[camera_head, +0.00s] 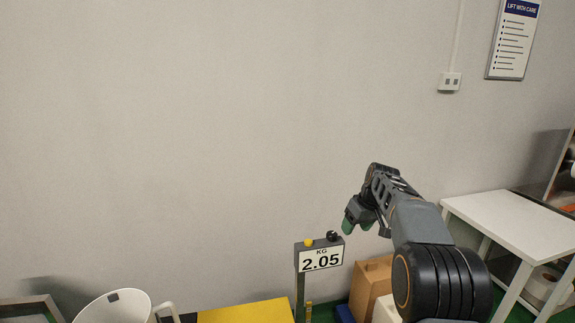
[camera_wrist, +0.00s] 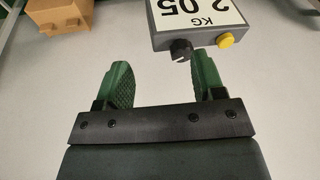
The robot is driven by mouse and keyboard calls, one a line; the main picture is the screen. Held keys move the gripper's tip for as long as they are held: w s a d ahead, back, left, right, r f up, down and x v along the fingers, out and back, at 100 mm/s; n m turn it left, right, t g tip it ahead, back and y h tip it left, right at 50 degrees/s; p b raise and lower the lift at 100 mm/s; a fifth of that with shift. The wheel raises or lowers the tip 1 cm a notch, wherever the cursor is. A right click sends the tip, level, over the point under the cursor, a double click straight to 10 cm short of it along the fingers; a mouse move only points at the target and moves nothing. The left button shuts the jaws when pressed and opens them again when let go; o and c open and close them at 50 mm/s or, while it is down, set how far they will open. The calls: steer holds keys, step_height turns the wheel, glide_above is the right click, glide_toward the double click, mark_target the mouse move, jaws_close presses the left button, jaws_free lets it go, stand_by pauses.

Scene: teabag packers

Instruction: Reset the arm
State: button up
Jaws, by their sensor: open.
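My gripper (camera_head: 358,222) is at the end of my arm, raised in front of the wall, to the right of and slightly above the scale display. In the wrist view its two green fingers (camera_wrist: 163,85) stand apart with nothing between them.
A white table (camera_head: 508,222) stands at the right. A cardboard box (camera_head: 370,284) is under my arm. A yellow surface (camera_head: 246,312) and a white container (camera_head: 112,308) are at the bottom left. A sign (camera_head: 513,40) hangs on the wall.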

steer(key=s+a+f+m+t+h, duration=0.1)
steer(key=s+a+m, duration=0.1)
steer(key=s, duration=1.3)
steer(key=s+a+f+m+t+h, duration=0.1)
steer(key=s+a+m, duration=0.1)
steer(key=s, duration=1.4)
steer(key=shift+a+f, duration=0.2)
steer(key=shift+a, duration=0.6)
steer(key=shift+c, duration=0.3)
